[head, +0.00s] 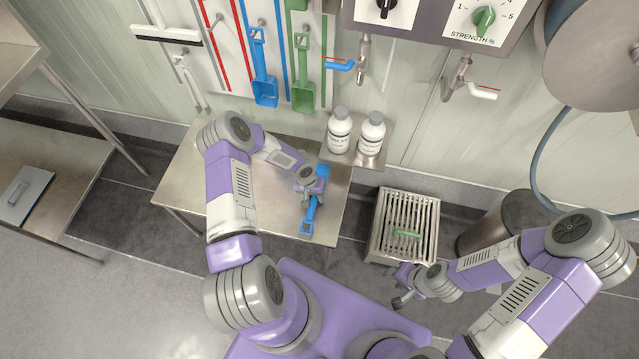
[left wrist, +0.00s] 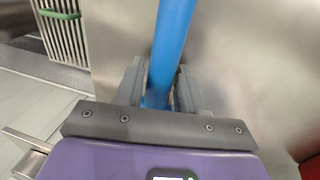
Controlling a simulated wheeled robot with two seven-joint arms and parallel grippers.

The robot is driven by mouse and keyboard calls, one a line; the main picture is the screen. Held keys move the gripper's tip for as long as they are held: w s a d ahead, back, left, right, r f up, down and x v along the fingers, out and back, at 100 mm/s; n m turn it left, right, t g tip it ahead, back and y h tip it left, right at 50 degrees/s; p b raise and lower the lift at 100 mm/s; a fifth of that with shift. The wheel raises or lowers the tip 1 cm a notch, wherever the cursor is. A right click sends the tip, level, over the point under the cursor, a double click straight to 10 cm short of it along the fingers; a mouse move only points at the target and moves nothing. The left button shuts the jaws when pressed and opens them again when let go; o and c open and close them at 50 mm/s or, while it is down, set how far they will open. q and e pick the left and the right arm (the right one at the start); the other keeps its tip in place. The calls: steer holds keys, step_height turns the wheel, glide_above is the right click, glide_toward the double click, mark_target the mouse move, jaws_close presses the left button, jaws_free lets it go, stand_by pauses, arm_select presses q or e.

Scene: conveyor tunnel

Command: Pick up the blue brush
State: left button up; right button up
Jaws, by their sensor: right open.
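The blue brush (head: 309,218) is at the right part of the steel table, its long handle pointing towards me. My left gripper (head: 312,193) is over its middle and hides part of it. In the left wrist view the blue handle (left wrist: 172,45) runs between the two fingers (left wrist: 160,85) and fills the gap, so the gripper looks shut on it. Whether the brush touches the table or is slightly raised I cannot tell. My right gripper (head: 400,290) is open and empty, in front of the slatted drain box.
The steel table (head: 185,190) is otherwise clear. Two white bottles (head: 339,130) (head: 371,134) stand on a small shelf (head: 382,158) behind it. The slatted box (head: 381,247) with a green item (head: 407,234) is to the right. Blue (head: 264,85) and green (head: 303,90) scoops hang on the wall.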

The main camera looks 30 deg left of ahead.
arm_select(q)
steer(key=shift+f, duration=0.25)
jaws_close()
steer(key=shift+r, duration=0.2)
